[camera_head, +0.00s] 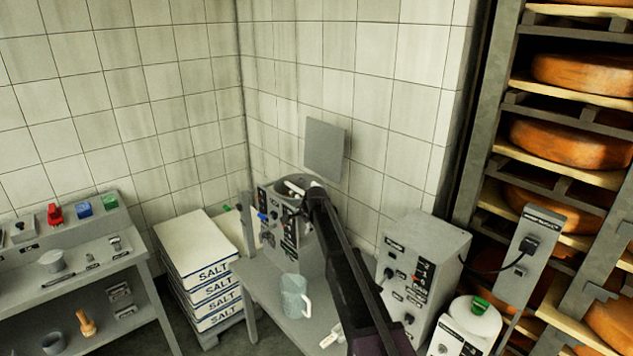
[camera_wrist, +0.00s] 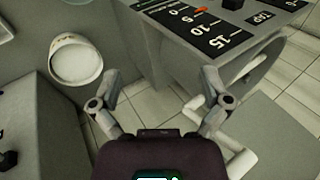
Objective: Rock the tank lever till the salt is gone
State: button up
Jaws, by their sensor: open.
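The grey tank unit (camera_head: 290,232) stands in the corner on a grey bench, with a round opening on top and dark-labelled controls on its front. A small blue lever-like part (camera_head: 262,217) is on its left front; I cannot tell whether it is the tank lever. My arm reaches over the unit in the head view and hides part of it; the fingertips are not clear there. In the wrist view my gripper (camera_wrist: 160,84) is open and empty, with its fingers apart. Beyond them is a grey box (camera_wrist: 200,50) with a black numbered scale and red pointer.
Stacked SALT sacks (camera_head: 208,275) stand left of the bench. A clear mug (camera_head: 295,297) is on the bench. A grey control box (camera_head: 425,262) stands to the right, near shelves of cheese wheels (camera_head: 570,143). A white round vessel (camera_wrist: 75,62) shows in the wrist view.

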jog(key=h+p, duration=0.1)
jog(key=h, duration=0.1)
jog(key=n+t+h+p, duration=0.1)
jog(key=t+h+p, duration=0.3)
jog(key=h, duration=0.8)
send_near(315, 184)
notch_tip(315, 184, up, 2)
jog(key=s+a+p, duration=0.1)
jog(key=s+a, duration=0.1)
jog(key=shift+w+g, duration=0.15)
jog(key=shift+g, duration=0.25)
jog(key=shift+w+f, duration=0.1)
jog(key=b+x, duration=0.5)
jog(key=x, duration=0.8)
jog(key=shift+w+d+f, duration=0.15)
jog(key=shift+d+f, duration=0.05)
jog(key=shift+f, duration=0.05)
jog(key=shift+c, duration=0.2)
jog(key=shift+a, duration=0.1)
jog(key=c, duration=1.2)
